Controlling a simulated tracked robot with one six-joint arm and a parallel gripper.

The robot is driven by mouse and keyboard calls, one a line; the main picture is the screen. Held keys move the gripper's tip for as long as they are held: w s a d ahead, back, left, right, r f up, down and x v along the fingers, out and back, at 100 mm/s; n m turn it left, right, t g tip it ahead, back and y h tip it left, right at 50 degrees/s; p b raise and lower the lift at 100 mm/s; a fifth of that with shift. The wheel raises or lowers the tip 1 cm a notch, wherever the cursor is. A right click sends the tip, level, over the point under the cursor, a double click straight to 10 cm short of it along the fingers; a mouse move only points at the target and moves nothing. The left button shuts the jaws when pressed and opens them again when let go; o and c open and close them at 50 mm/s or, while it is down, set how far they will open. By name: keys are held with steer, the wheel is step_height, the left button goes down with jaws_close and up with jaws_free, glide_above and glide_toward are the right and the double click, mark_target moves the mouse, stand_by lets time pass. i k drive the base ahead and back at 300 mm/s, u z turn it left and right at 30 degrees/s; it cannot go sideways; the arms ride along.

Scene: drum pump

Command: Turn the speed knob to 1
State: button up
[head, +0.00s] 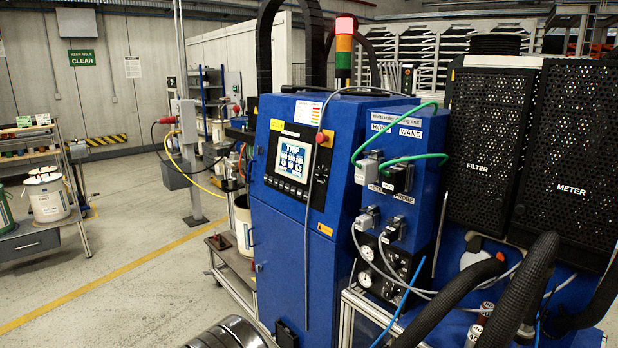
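A blue cabinet (282,240) stands in the middle of the head view. Its upper front panel carries a lit screen (292,158) that seems to read "TRIP". A small dark knob (321,173) sits on the panel right of the screen, below a red button (320,138). Its markings and pointer are too small to read, so I cannot tell its setting or whether it is the speed knob. My gripper is not in view.
A grey cable hangs down the cabinet front. Green cables (420,107) and connectors project from the blue side box. Black corrugated hoses (455,295) cross the lower right. Metal drum tops (230,334) stand at the bottom. Open floor (120,290) lies left.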

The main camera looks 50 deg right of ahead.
mark_target(318, 173)
steer(key=z, duration=0.05)
steer(key=i, duration=1)
steer(key=u, duration=0.05)
